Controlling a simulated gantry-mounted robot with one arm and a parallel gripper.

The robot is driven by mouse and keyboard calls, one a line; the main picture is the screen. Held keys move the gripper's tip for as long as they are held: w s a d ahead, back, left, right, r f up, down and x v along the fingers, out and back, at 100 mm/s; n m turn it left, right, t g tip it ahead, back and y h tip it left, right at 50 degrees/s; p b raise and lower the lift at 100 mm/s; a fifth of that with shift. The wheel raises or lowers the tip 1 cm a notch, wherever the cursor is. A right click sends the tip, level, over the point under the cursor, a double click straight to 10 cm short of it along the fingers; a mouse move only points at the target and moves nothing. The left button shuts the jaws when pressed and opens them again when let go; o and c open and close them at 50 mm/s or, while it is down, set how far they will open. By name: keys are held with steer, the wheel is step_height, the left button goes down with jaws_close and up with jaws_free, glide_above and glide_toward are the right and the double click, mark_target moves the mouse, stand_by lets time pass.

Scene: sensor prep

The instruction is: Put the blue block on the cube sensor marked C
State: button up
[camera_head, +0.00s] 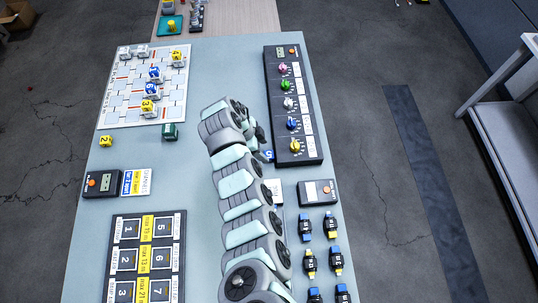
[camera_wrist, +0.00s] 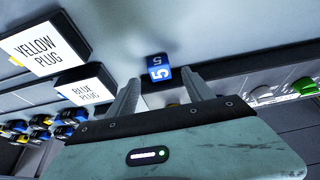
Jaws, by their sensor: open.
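A blue block (camera_wrist: 158,71) with a white 5 on its faces lies on the table just beyond my fingertips in the wrist view. In the head view the blue block (camera_head: 268,155) is partly hidden beside the end of my arm, at the left edge of the long dark panel. My gripper (camera_wrist: 160,86) is open and empty, its two fingers spread to either side of the block's near end. In the head view the gripper (camera_head: 258,132) is mostly covered by my arm. No marking C can be read clearly in either view, so I cannot tell which thing is that sensor.
A long dark panel (camera_head: 271,117) with coloured knobs stands right of my gripper. Several blue, yellow and black plugs (camera_head: 331,225) lie at lower right below a small black device (camera_head: 318,192). A white board (camera_head: 122,78) with cubes is upper left; a numbered black board (camera_head: 146,222) is lower left.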

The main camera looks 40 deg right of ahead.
mark_target(268, 154)
steer(key=shift+x, duration=2.25)
steer(key=shift+c, duration=0.3)
jaws_close()
